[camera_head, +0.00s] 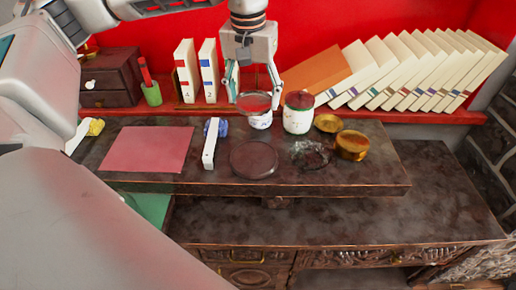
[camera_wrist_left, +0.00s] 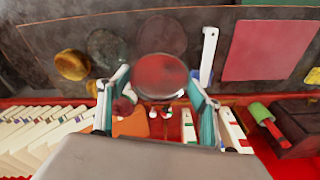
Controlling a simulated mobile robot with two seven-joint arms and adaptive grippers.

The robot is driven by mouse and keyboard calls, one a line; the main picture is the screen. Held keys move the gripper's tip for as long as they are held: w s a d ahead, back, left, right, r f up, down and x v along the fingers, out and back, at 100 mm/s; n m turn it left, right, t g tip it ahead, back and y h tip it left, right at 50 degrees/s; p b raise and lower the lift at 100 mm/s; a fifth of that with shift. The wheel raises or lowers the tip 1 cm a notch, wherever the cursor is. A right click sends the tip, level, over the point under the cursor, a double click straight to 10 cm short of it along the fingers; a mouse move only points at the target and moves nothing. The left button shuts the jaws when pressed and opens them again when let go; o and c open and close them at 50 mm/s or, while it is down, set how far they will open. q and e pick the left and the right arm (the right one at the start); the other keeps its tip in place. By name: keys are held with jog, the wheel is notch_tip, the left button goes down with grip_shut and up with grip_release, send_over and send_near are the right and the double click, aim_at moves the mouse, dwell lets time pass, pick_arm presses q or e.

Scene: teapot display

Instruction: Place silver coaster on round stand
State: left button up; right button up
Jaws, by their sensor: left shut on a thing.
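The silver coaster (camera_head: 254,102), a shiny disc reflecting red, is held between the fingers of my left gripper (camera_head: 254,92). In the left wrist view the coaster (camera_wrist_left: 160,76) lies flat between the two teal fingers of the gripper (camera_wrist_left: 161,84). The round stand, which I take to be the dark flat disc (camera_head: 254,160), rests on the raised shelf in front of the coaster, apart from it. In the left wrist view the stand (camera_wrist_left: 162,33) shows just beyond the coaster, bare on top. My right gripper is out of view.
A white cup (camera_head: 261,121) is partly hidden behind the coaster. A white jar (camera_head: 298,118), a clear glass dish (camera_head: 309,154) and a gold tin (camera_head: 351,146) stand to the right. A white bar (camera_head: 210,145) and pink mat (camera_head: 147,149) lie left. Books line the back.

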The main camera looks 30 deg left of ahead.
pick_arm(q)
notch_tip(320, 180, down, 7)
jog(key=b, duration=0.1)
send_over(254, 157)
jog(key=f, duration=0.6)
jog(key=shift+s, duration=0.25)
jog(key=shift+f, duration=0.8)
notch_tip(254, 157, down, 3)
jog(key=shift+f, duration=0.15)
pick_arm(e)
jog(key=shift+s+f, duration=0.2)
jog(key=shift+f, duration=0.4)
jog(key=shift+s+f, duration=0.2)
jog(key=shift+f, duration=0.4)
pick_arm(q)
jog(key=o, duration=1.2)
jog(key=shift+f, duration=0.15)
jog(key=shift+c, duration=0.2)
